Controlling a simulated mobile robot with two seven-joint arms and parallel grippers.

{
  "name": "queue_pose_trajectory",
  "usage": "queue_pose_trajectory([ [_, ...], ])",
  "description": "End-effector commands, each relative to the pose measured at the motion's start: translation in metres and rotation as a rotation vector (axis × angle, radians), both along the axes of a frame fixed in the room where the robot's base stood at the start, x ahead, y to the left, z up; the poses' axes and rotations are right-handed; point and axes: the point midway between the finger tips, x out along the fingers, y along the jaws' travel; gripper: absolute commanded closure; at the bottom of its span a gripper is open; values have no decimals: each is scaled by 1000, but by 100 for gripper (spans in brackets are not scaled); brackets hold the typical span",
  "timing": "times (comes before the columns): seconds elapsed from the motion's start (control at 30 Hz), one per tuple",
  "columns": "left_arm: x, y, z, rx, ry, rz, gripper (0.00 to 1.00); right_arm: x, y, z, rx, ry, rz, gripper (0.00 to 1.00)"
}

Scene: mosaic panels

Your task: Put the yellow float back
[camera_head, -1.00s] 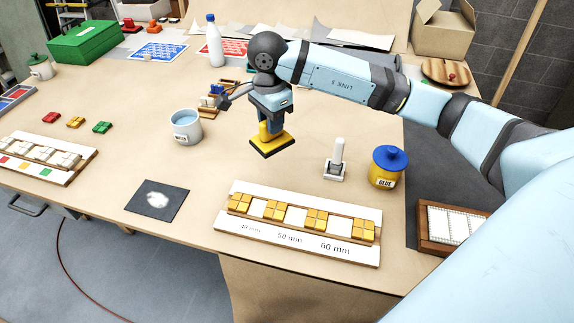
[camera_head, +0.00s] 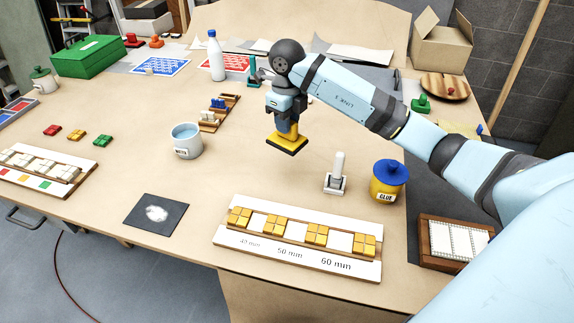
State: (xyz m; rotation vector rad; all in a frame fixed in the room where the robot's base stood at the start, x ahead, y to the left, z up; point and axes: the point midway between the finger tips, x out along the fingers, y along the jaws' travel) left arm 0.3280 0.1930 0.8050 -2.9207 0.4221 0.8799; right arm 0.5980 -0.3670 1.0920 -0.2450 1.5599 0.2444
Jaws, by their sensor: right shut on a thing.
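The yellow float (camera_head: 288,145) has a flat yellow plate with a dark underside and an upright yellow handle. My right gripper (camera_head: 285,121) is shut on its handle from above. The float is held roughly level and appears to be above the bare tabletop, behind the white upright holder; the exact height is hard to tell. My left gripper is not in view.
A water cup (camera_head: 187,141) and a wooden rack (camera_head: 217,113) stand left of the float. A white upright holder (camera_head: 337,175), a glue pot (camera_head: 388,184) and a tile strip (camera_head: 298,238) are in front. A green float-like tool (camera_head: 421,105) lies right, behind my arm.

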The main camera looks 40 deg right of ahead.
Motion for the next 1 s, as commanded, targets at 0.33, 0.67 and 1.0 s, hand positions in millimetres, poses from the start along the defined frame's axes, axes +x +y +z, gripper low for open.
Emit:
queue_pose_trajectory([
  [0.33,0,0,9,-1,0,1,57,-1,0,-83,2,2,0,94],
  [0.67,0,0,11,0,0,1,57,-1,0,-112,1,0,1,94],
  [1.0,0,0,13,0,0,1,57,1,0,-139,0,-3,1,94],
])
